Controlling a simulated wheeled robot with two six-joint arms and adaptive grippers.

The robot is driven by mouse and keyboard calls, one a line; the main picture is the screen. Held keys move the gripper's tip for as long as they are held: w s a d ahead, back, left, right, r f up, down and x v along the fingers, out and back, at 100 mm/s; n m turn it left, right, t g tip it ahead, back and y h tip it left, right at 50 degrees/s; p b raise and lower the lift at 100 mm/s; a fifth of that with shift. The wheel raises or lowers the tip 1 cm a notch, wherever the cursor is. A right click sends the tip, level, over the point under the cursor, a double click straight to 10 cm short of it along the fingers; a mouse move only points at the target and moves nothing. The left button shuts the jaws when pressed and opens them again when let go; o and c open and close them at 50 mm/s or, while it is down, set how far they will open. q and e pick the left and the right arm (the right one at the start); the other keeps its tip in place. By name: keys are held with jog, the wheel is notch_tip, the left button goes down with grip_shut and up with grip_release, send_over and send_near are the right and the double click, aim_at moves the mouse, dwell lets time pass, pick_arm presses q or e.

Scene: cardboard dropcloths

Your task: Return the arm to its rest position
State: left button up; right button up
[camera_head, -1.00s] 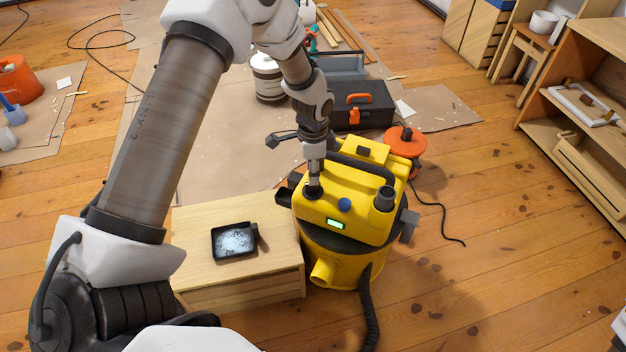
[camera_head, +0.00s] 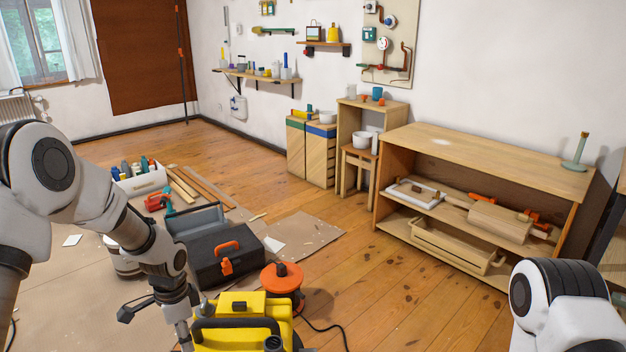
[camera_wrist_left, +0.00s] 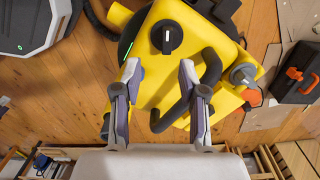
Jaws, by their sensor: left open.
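My left arm comes in from the left in the head view and reaches down beside the yellow vacuum cleaner (camera_head: 243,333).
A black toolbox (camera_head: 222,258) and an orange cable reel (camera_head: 282,278) stand close behind the vacuum. A wooden shelf unit (camera_head: 470,155) stands to the right. Bare floor (camera_head: 375,300) lies between the vacuum and the shelf.

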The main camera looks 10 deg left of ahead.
pick_arm(q)
jog(key=s+d+f+n+g, duration=0.1)
jog(key=s+d+f+n, duration=0.15)
jog(key=s+f, duration=0.55)
jog(key=s+d+f+n+g, duration=0.1)
jog(key=s+d+f+n, duration=0.2)
jog(key=s, duration=1)
jog(key=s+d+f+n+g, duration=0.1)
jog(key=s+d+f, duration=0.2)
jog(key=s+f, duration=0.6)
notch_tip(320, 180, up, 21)
jog(key=w+n+t+p, duration=0.2)
jog(key=n+t+p, duration=0.1)
jog(key=p, duration=1.6)
jog(key=shift+w+f+n, duration=0.15)
jog(key=shift+w+n, duration=0.25)
jog(key=shift+n, duration=0.15)
jog(key=shift+a, duration=0.1)
